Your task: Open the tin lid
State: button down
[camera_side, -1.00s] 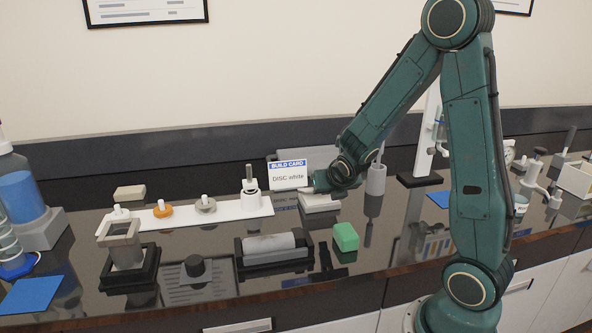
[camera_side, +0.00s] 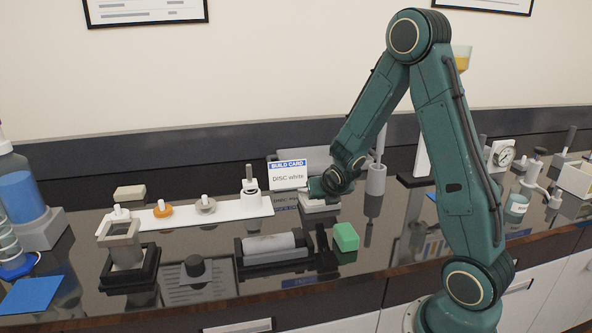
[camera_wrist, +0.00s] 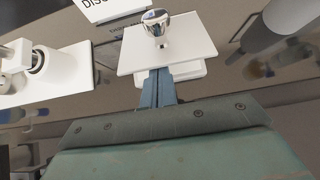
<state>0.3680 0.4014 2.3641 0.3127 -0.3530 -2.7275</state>
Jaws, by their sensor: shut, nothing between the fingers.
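The white body (camera_wrist: 188,74) shows below the lid's near edge. My gripper (camera_wrist: 158,74) has its blue fingers shut together with nothing between them. The fingertips are at the lid's near edge; I cannot tell whether they touch it. In the side view my gripper (camera_side: 312,190) is mostly hidden by the wrist and card.
The build card (camera_side: 287,175) reading "DISC white" stands just left of my gripper. A white strip with pegs (camera_side: 230,210) lies further left. A green block (camera_side: 346,237) and a grey roller in a black cradle (camera_side: 268,244) lie in front. A grey cylinder (camera_side: 376,180) stands to the right.

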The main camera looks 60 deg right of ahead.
jog(key=shift+w+d+r, duration=0.15)
jog(key=shift+d+r, duration=0.1)
jog(key=shift+r, duration=0.35)
dwell(0.3)
jog(key=shift+r, duration=0.15)
jog(key=shift+w+d+r+g+y, duration=0.2)
jog(key=shift+r+g+y, duration=0.1)
jog(key=shift+g+y, duration=0.25)
jog(key=shift+w+d+r+g+y, duration=0.15)
jog(key=shift+r+g+y, duration=0.15)
jog(key=shift+g+y, duration=0.25)
jog(key=shift+w+d+r+g+y, duration=0.5)
jog(key=shift+r+g+y, duration=0.1)
jog(key=shift+g+y, duration=0.05)
jog(key=shift+w+d+r+g+y, duration=0.45)
jog(key=shift+r+g+y, duration=0.15)
jog(key=shift+g+y, duration=0.05)
jog(key=shift+w+d+r+g+y, duration=0.35)
jog(key=shift+w+d+g+y, duration=0.25)
jog(key=shift+g+y, duration=0.1)
jog(key=shift+w+d+r+g+y, duration=0.3)
jog(key=shift+w+d+g+y, duration=0.25)
jog(key=shift+g+y, duration=0.15)
jog(key=shift+w+d+r, duration=0.25)
jog(key=shift+w+d, duration=0.75)
jog(key=shift+a, duration=0.1)
